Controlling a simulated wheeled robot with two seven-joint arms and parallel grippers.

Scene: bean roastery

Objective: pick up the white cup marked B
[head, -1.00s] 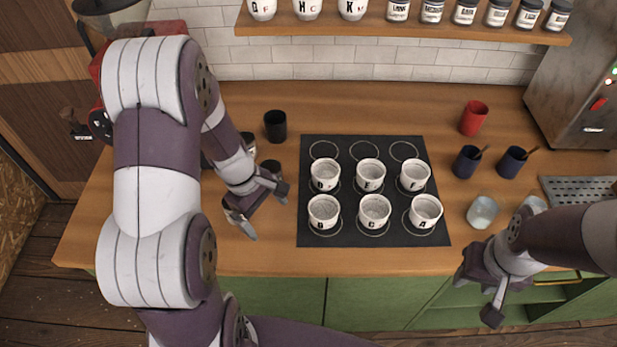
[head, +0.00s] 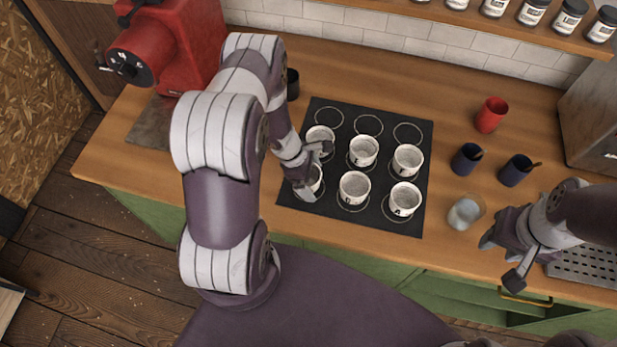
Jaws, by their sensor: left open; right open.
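The white cup marked B (head: 317,180) stands at the front left of the black mat (head: 385,224). Its letter is hidden now; in the earlier frame it looks like a B. My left gripper (head: 312,170) is open, with one fingertip on the far side of this cup and one on its near side. The gripper covers part of the cup, and I cannot tell whether the fingers touch it. My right gripper (head: 501,262) is open and empty at the counter's front right edge.
White cups stand close by: one behind (head: 320,137), one to the right (head: 354,188), and others on the mat. A clear glass (head: 464,212), dark blue cups (head: 467,159) and a red cup (head: 491,115) stand to the right. A red machine (head: 185,45) is at the back left.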

